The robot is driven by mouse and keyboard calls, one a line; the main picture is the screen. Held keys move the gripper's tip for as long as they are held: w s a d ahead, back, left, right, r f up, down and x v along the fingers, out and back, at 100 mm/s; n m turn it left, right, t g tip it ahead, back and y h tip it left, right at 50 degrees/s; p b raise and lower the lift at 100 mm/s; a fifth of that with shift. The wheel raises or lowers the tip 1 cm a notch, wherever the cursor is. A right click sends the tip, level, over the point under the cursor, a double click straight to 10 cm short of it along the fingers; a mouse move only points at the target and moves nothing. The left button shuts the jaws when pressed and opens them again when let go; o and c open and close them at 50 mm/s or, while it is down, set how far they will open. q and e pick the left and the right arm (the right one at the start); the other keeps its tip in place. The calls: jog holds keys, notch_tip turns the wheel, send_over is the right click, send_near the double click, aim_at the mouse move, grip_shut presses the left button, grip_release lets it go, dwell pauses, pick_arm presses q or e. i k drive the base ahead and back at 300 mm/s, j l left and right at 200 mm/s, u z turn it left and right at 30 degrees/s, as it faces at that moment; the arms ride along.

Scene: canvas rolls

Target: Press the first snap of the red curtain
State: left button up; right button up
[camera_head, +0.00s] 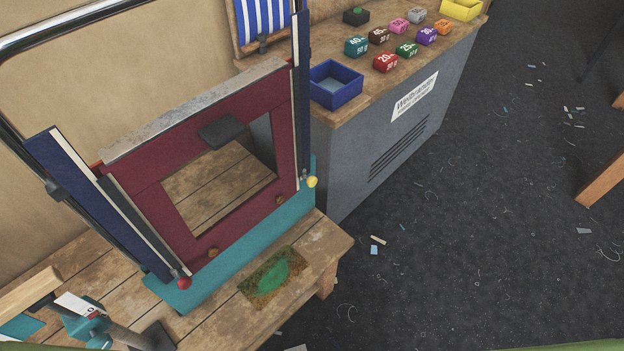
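The dark red curtain (150,205) hangs as a flat panel in an upright frame on the wooden bench at left, with a large square opening through its middle. Two small brown round pieces, perhaps snaps, sit on its lower band: one at left (213,252) and one at right (280,199). I cannot tell whether they are pressed. A grey bar (195,108) runs along the curtain's top edge, and a dark block (221,132) sits below it. Neither of my grippers shows in the head view.
Dark blue posts (85,190) flank the curtain above a teal base (240,250) with a red ball (184,283) and yellow ball (312,182). A green-stained mat (272,277) lies in front. A teal tool (88,328) stands lower left. A blue box (335,85) sits on the cabinet.

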aim_at(213, 252)
jog(key=u, duration=0.95)
